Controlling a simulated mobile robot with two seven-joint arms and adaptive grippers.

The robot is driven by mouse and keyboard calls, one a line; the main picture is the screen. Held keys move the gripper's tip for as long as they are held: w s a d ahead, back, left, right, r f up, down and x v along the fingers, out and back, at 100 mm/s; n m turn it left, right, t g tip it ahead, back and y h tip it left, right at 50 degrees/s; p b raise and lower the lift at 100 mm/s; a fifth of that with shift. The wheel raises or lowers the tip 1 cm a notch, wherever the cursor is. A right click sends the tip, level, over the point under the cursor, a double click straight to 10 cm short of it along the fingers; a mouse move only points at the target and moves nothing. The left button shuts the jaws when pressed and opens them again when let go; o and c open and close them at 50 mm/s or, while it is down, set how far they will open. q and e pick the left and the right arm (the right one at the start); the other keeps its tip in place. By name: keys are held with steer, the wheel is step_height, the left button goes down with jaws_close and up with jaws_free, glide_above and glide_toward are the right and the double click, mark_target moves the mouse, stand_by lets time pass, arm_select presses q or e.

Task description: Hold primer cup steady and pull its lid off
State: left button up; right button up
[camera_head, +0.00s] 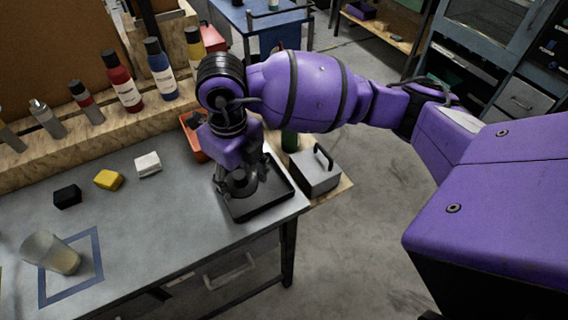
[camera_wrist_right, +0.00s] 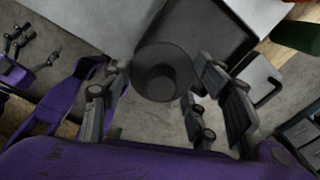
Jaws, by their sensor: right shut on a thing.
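The primer cup (camera_head: 50,253) is a translucent cup with beige contents, inside a blue outlined square on the bench at lower left. Its top looks open, and no gripper touches it. My right gripper (camera_head: 243,178) is shut on a dark grey round lid (camera_head: 239,183), held over the black tray (camera_head: 272,205) at the bench's right end. In the right wrist view the lid (camera_wrist_right: 163,72) sits between the fingers; whether it touches the tray is unclear. My left gripper (camera_wrist_right: 30,50) shows small at the left of that view, its fingers apart and empty; the head view does not show it.
A black block (camera_head: 67,196), yellow block (camera_head: 108,180) and white block (camera_head: 148,164) stand on the bench. Several bottles line the wooden ledge (camera_head: 100,128) behind. A red bin (camera_head: 193,137) and a grey handled box (camera_head: 316,172) flank the tray. The middle bench is clear.

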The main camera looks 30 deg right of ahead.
mark_target(249, 172)
steer(key=w+d+f, duration=0.2)
steer(key=f, duration=0.1)
steer(key=w+d+f, duration=0.1)
steer(key=w+f, duration=0.1)
steer(key=shift+d, duration=0.1)
steer(key=shift+w+d+f, duration=0.2)
steer(key=shift+w+f, duration=0.05)
steer(key=shift+f, duration=0.1)
steer(key=f, duration=0.3)
steer(key=shift+w+d+f, duration=0.2)
steer(key=shift+f, duration=0.15)
arm_select(q)
steer(key=shift+w, duration=0.4)
steer(key=shift+s, duration=0.1)
arm_select(e)
steer(key=shift+f, duration=0.15)
steer(key=o, duration=1.3)
arm_select(q)
steer(key=shift+s, duration=0.2)
